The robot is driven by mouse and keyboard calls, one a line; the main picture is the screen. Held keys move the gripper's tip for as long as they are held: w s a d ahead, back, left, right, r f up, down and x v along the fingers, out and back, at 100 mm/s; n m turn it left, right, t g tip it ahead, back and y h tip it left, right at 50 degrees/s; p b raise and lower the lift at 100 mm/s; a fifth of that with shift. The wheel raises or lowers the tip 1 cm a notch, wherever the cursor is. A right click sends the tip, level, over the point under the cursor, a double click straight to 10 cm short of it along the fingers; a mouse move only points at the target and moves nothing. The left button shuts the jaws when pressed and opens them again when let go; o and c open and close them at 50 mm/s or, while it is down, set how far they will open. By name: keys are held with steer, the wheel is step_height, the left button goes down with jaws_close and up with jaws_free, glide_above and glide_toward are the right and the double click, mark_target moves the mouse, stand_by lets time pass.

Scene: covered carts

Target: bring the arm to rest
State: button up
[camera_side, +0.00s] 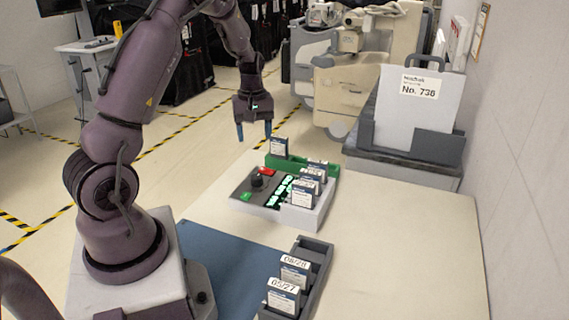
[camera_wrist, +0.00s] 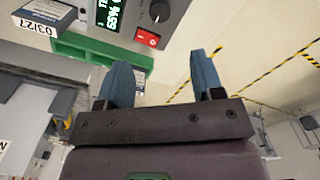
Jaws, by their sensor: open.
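My gripper (camera_side: 254,132) hangs from my purple arm above the far left of the white table, fingers pointing down. Its two blue fingers are apart with nothing between them. In the wrist view the gripper (camera_wrist: 160,82) shows both fingers spread and empty, with floor behind them. The gripper is beyond the white device (camera_side: 240,205) and the green rack (camera_side: 325,172), touching neither in what I see.
The device has a black knob, red and green buttons and lit displays; several labelled packs stand at it and the rack. A dark rack (camera_side: 318,258) holds two packs beside a blue mat (camera_side: 228,268). A grey holder (camera_side: 440,145) with a white sign stands at the back right.

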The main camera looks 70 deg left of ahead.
steer(key=s+d+r+m+t, duration=0.2)
steer(key=d+r+m, duration=0.3)
steer(key=d, duration=0.4)
steer(key=s+d+r+m+t, duration=0.1)
steer(key=s+d+r+m, duration=0.4)
steer(key=d, duration=0.5)
steer(key=s+d+r+m+t, duration=0.2)
steer(key=d+r+m, duration=0.4)
steer(key=d, duration=0.3)
steer(key=shift+s+d+r+t, duration=0.3)
steer(key=shift+s+r, duration=0.5)
steer(key=shift+r, duration=0.05)
